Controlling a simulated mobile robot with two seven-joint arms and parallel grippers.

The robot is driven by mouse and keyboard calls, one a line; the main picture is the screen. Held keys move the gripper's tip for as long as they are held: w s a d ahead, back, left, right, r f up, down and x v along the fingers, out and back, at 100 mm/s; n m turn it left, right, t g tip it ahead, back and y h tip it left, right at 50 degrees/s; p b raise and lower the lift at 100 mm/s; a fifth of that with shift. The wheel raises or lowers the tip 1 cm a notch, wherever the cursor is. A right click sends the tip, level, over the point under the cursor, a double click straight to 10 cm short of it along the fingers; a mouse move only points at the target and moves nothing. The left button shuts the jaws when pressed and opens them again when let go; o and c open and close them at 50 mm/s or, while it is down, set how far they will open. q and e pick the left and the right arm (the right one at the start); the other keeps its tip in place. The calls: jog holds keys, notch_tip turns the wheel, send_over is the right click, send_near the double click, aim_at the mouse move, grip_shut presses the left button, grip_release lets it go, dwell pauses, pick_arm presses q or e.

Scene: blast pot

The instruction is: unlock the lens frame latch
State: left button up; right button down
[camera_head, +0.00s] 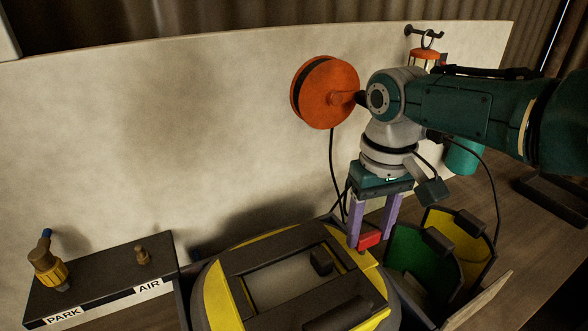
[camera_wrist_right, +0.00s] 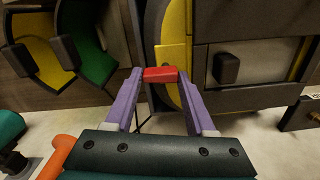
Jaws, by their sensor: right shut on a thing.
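A red latch piece (camera_head: 369,239) sits at the right edge of the lens frame (camera_head: 254,311), a dark frame around a pale window on a rounded yellow and black body. My right gripper (camera_head: 371,238) reaches down from above, and its purple fingers are shut on the red latch. In the right wrist view the red latch (camera_wrist_right: 161,75) lies between the fingertips of my right gripper (camera_wrist_right: 161,80). A black block (camera_head: 321,261) stands on the window's right side. My left gripper is not in view.
Green and yellow panels with dark handles (camera_head: 410,256) stand just right of the frame. A box labelled PARK and AIR (camera_head: 107,269) is at the left, with a brass valve (camera_head: 48,270). An orange reel (camera_head: 325,92) hangs on the pale back wall.

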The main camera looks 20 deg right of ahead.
jog(key=shift+a+r+n, duration=0.1)
jog(key=shift+n, duration=0.3)
jog(key=shift+c, duration=1.2)
grip_release()
